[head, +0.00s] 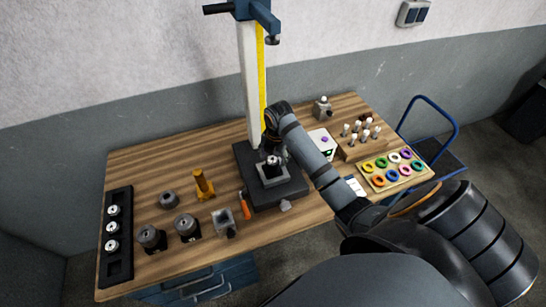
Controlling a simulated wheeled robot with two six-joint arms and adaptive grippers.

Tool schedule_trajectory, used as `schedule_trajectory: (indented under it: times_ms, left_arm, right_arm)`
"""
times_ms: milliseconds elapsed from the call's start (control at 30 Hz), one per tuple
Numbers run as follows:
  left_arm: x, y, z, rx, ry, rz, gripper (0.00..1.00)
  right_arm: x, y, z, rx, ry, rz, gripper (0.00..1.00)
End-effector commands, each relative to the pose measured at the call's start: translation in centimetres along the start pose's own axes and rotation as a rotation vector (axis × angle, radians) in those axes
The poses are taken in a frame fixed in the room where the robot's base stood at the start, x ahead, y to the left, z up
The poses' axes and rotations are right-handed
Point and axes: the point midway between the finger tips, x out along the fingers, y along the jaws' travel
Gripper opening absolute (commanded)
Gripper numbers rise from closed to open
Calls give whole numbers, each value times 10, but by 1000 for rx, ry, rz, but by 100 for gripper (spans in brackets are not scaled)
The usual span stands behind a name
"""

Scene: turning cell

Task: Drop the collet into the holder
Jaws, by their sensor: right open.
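My right gripper (274,158) reaches in from the right, over the middle of the table. It is open, just above a square grey block (270,179) on the black base (294,190) of the upright stand. A small silver-topped piece shows at the block's top, close to the fingertips; my gripper partly hides it. I cannot tell for certain which piece is the collet or which is the holder. Round dark pieces with silver centres (187,227) (150,237) stand at the left front, and a plain grey one (168,200) stands behind them. My left gripper is not in view.
A black tray (117,269) with three silver-topped pieces lies at the left edge. A yellow fixture (203,185), small grey vise (224,223) and orange-handled tool (245,205) sit left of the base. A white box (322,142), peg rack (360,148) and coloured-ring tray (393,169) stand right.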

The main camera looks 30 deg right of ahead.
Motion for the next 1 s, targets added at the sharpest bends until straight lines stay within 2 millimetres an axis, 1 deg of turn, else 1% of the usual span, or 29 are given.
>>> schedule_trajectory:
  times_ms: [67, 300, 433, 567, 1000]
  left_arm:
    - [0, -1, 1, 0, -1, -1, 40]
    - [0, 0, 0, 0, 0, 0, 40]
    - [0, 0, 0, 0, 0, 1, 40]
    - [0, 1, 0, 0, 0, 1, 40]
    - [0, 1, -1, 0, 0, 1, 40]
  right_arm:
    - [-7, 0, 1, -1, -2, 2, 64]
    - [-51, 0, 1, -1, -4, 3, 64]
    - [-68, 1, 0, -1, -2, 3, 64]
    - [-75, 0, 0, -1, -1, 1, 64]
    - [-75, 0, 0, 0, -1, 1, 64]
